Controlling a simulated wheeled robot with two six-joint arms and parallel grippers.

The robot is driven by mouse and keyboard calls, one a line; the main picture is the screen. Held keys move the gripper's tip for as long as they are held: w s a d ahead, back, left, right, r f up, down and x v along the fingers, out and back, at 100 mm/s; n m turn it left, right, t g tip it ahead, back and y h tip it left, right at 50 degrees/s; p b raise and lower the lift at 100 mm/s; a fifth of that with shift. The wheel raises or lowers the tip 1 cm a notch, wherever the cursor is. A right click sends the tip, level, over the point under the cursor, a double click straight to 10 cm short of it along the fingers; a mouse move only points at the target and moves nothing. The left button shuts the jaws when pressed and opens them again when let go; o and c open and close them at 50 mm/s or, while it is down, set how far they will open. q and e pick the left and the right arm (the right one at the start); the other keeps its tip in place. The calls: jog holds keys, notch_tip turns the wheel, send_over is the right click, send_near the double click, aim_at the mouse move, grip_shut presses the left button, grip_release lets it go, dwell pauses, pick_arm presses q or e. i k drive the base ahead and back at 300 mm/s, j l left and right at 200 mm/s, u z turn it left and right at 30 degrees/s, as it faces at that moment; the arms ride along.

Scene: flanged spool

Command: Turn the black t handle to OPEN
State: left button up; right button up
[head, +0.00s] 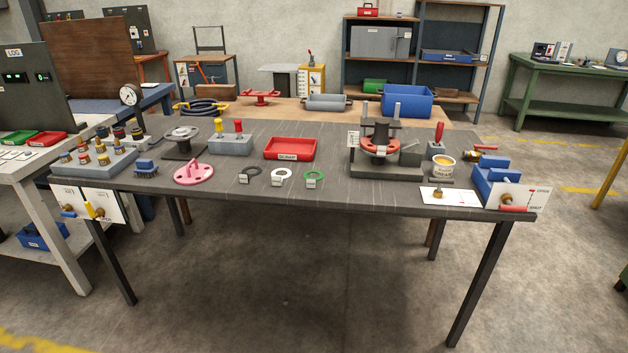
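A small dark bar on a brass stem (438,183), which looks like the black T handle, shows at a white plate (462,197) near the table's front right edge. The bar lies roughly level across the picture. Any marks on this plate are too small to read. To its right, another white plate (538,200) reads OPEN above and SHUT below, and carries a brass valve with a red handle (513,208). A white panel at the left front (110,203) carries a yellow handle (91,209) and brass parts. Neither of my grippers is in view.
The front middle of the table is clear.

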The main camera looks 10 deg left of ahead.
aim_at(441, 182)
jog(key=i+l, duration=0.1)
jog(key=l, duration=0.5)
jog(key=i+l, duration=0.1)
jog(key=l, duration=0.5)
